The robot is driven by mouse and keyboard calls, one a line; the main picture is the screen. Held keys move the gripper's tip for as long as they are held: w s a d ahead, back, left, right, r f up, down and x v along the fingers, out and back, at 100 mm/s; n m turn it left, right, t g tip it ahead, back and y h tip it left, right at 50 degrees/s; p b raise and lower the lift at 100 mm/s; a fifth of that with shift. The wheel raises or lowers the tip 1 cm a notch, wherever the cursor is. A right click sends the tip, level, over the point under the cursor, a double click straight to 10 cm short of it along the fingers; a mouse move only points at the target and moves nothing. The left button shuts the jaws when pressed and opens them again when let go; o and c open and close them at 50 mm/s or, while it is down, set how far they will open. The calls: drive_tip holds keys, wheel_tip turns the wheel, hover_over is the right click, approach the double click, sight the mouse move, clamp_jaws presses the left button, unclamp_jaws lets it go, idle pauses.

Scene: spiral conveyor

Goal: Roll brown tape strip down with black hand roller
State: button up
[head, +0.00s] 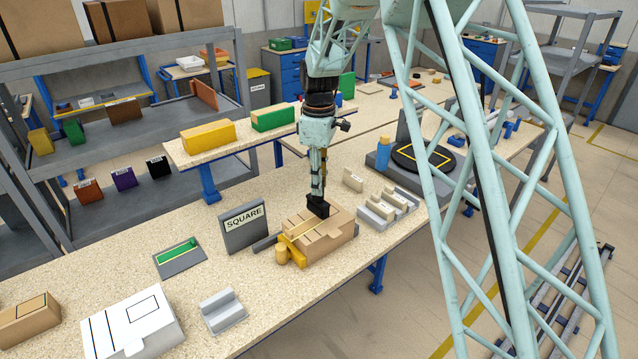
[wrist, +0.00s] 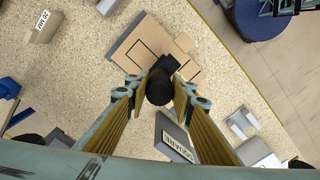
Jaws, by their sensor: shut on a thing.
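A brown cardboard box (head: 330,237) lies on the speckled table, with a yellow block (head: 292,252) against its near left corner. The tape strip is hard to tell apart from the box top at this size. My gripper (head: 318,192) points down over the box and is shut on the black hand roller (head: 318,208). The roller's lower end is at the box top; I cannot tell whether it touches. In the wrist view the roller (wrist: 159,87) shows as a dark round end between the two fingers, with the box (wrist: 147,42) beyond it.
A grey SQUARE sign (head: 243,228) stands left of the box. Light grey holders (head: 383,208) stand to its right. A grey tray with a green insert (head: 180,256), a white box (head: 133,325) and a grey stepped block (head: 222,310) lie nearer.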

drive_tip(key=shift+f+b, duration=0.65)
drive_tip(key=shift+f, duration=0.55)
idle(3.2)
drive_tip(key=shift+s+a, duration=1.05)
drive_tip(key=shift+a, duration=0.15)
drive_tip(key=shift+s+a, duration=0.95)
drive_tip(key=shift+a, duration=0.15)
drive_tip(key=shift+s+a, duration=0.95)
drive_tip(key=shift+a, duration=0.15)
